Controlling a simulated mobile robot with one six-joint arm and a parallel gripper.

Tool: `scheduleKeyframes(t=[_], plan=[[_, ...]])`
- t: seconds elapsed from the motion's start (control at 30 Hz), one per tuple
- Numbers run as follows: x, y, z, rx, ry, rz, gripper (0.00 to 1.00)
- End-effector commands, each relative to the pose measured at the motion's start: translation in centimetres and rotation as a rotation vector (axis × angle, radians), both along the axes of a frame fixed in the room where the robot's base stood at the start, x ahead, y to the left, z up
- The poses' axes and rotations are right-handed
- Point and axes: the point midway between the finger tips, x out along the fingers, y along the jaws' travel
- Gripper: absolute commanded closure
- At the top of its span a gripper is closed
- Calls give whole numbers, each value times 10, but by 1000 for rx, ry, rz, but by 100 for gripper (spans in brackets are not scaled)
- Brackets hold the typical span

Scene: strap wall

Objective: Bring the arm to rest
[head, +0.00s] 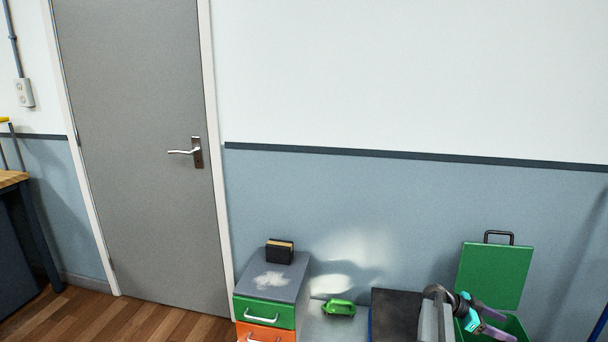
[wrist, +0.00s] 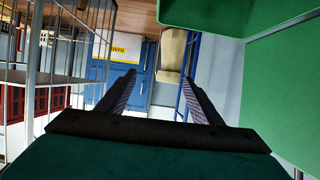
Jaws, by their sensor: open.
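My gripper (wrist: 160,82) shows in the wrist view with its two dark fingers spread wide apart and nothing between them. In the head view my gripper (head: 493,325) is at the lower right, in front of the open green bin (head: 496,275). The arm is partly cut off by the bottom edge of the head view. The green bin also fills the upper right of the wrist view (wrist: 285,85).
A drawer cabinet (head: 265,312) carries a dark block (head: 279,251) and a pale patch on top. A white wire rack (wrist: 70,55) stands left in the wrist view. A closed grey door (head: 140,130) is at left.

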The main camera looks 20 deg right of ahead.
Motion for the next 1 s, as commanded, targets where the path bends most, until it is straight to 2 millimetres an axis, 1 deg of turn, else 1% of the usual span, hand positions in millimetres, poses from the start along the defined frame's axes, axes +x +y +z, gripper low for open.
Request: scheduleKeyframes(t=[0.03,0.2,0.27,0.37,0.53,0.67,0.7,0.77,0.8,0.83,0.87,0.9,0.97,1.0], plan=[[8,6,-2,4,4,13,40],[31,26,-11,18,19,55,40],[41,38,-17,26,28,76,40],[59,60,-27,40,44,116,40],[88,121,-58,96,70,197,40],[102,172,-86,158,83,252,40],[104,188,-94,179,90,270,40],[107,213,-107,218,105,298,40],[107,229,-116,247,116,317,40],[107,242,-122,267,127,332,40],[106,255,-129,290,138,346,40],[105,273,-138,323,154,368,40],[101,299,-151,374,182,400,40],[98,316,-159,408,202,423,40]])
